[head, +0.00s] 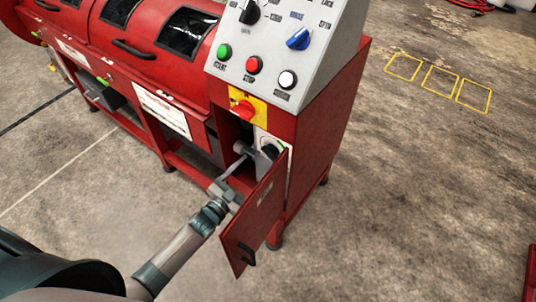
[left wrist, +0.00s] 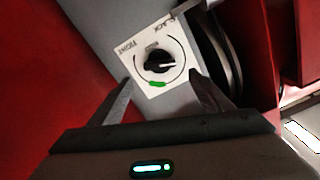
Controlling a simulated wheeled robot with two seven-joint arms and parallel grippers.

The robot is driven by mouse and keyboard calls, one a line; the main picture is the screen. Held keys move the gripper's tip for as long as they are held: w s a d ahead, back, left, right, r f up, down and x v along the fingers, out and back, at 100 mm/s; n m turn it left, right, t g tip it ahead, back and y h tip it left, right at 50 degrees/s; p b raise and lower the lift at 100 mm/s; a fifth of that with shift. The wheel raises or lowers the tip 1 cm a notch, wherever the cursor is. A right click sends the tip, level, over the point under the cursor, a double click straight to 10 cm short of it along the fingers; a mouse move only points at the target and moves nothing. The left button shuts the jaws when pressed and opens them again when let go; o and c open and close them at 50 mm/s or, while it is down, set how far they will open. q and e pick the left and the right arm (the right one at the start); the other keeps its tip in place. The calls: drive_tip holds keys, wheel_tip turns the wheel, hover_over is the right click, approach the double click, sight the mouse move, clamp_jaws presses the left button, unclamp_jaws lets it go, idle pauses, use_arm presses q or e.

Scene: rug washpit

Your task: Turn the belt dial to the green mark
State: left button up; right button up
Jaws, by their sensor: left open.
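The belt dial (left wrist: 158,62) is a black knob on a white plate with a curved scale and the words SLACK and TIGHT. A pale pointer line on the knob points to the right in the left wrist view. The green mark (left wrist: 157,84) lies at the plate's lower edge, so the pointer is off it. In the head view the dial (head: 271,150) shows partly behind my gripper, inside the red cabinet. My left gripper (head: 255,155) is open, in front of the dial. In the left wrist view its fingers (left wrist: 162,88) stand apart on either side of the plate, with nothing held.
The red cabinet door (head: 252,222) hangs open, close to the right of my left wrist. Above the dial are a red switch on a yellow plate (head: 243,109) and a grey panel with buttons. Dark round wheels (left wrist: 218,55) sit right of the dial. The floor in front is clear.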

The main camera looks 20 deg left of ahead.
sight(268, 155)
use_arm(q)
drive_tip(key=x, duration=0.9)
drive_tip(key=shift+f, duration=0.1)
drive_tip(key=shift+c, duration=0.6)
drive_tip(key=c, duration=0.9)
